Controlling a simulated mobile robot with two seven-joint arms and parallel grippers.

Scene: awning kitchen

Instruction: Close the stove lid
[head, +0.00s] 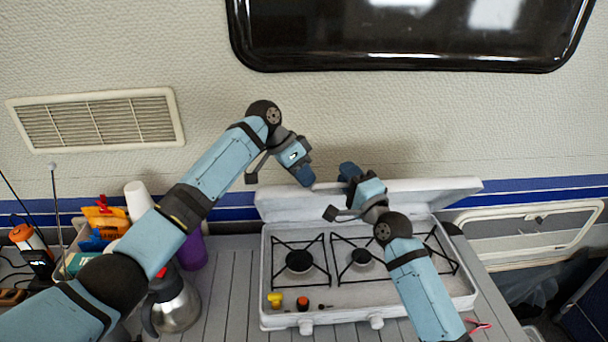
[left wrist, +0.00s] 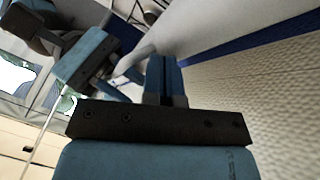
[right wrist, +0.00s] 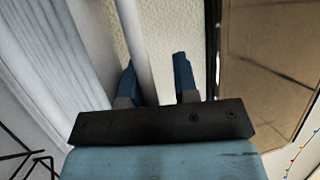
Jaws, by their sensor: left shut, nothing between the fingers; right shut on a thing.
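The white stove (head: 285,316) stands on the counter with its burners and grates uncovered. Its white lid (head: 430,193) is raised along the back, seen nearly edge-on in the head view. My right gripper (head: 348,172) is at the lid's upper edge, and in the right wrist view the lid edge (right wrist: 137,40) passes between its fingers (right wrist: 156,80). My left gripper (head: 305,176) is shut and empty near the lid's left part; its fingers (left wrist: 162,80) are together in the left wrist view. Whether it touches the lid is unclear. My right forearm hides part of the stove.
A steel kettle (head: 176,305), a purple container (head: 192,252) and a box of goods with a white cup (head: 138,198) stand left of the stove. A red-handled tool (head: 478,327) lies at the right. The wall is close behind the lid, with a dark window (head: 400,60) above.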

